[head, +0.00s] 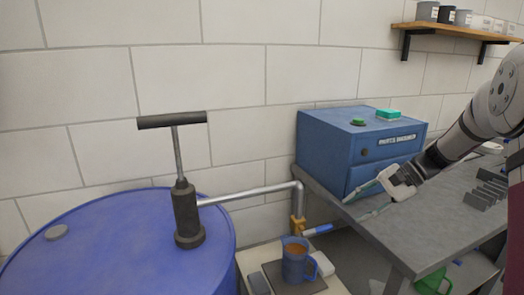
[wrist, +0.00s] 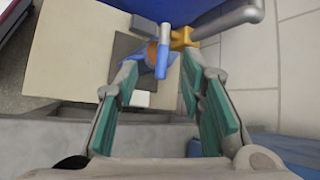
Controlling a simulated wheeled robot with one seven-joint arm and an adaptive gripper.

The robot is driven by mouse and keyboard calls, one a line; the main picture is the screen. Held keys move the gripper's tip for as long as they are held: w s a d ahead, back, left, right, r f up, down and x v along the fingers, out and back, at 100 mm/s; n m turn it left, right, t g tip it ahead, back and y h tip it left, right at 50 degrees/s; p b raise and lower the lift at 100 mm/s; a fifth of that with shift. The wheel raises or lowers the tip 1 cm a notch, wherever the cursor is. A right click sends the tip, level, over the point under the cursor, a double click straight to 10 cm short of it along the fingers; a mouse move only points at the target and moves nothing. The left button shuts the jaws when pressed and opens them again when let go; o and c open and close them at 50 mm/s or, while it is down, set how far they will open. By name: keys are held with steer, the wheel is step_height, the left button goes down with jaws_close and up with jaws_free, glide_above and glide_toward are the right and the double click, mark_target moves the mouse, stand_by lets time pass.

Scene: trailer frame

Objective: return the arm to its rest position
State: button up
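My arm comes in from the right in the head view, and my gripper (head: 357,207) hangs over the left edge of the grey metal bench (head: 425,235), in front of the blue cabinet (head: 330,150). In the wrist view my gripper (wrist: 160,80) has its two teal-padded fingers spread apart. Nothing is held between them. The blue tap lever (wrist: 162,62) shows beyond the fingertips. In the head view this lever (head: 318,230) is to the left of and below the fingers, apart from them.
A blue drum (head: 120,245) with a hand pump (head: 186,215) stands at left. Its pipe (head: 250,193) ends at a brass tap (head: 298,225) above a blue mug (head: 294,265) of brownish liquid. A wall shelf (head: 460,33) is at upper right. Dark slotted pieces (head: 487,190) lie on the bench.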

steer(key=s+a+r+n+h+p, duration=0.2)
steer(key=s+a+r+n, duration=0.15)
steer(key=s+r, duration=0.4)
steer(key=s+a+r+n+h+p, duration=0.25)
steer(key=s+a+r, duration=0.25)
steer(key=s+r, duration=0.3)
steer(key=s+r+n+t+h+p, duration=0.1)
steer(key=s+r+n+h+p, duration=0.1)
steer(key=s, duration=0.9)
steer(key=s+r+n+t+h+p, duration=0.1)
steer(key=s+r+n+h+p, duration=0.1)
steer(key=s, duration=0.9)
steer(key=shift+a+n+h+p, duration=0.35)
steer(key=shift+n+h+p, duration=0.1)
steer(key=shift+p, duration=0.55)
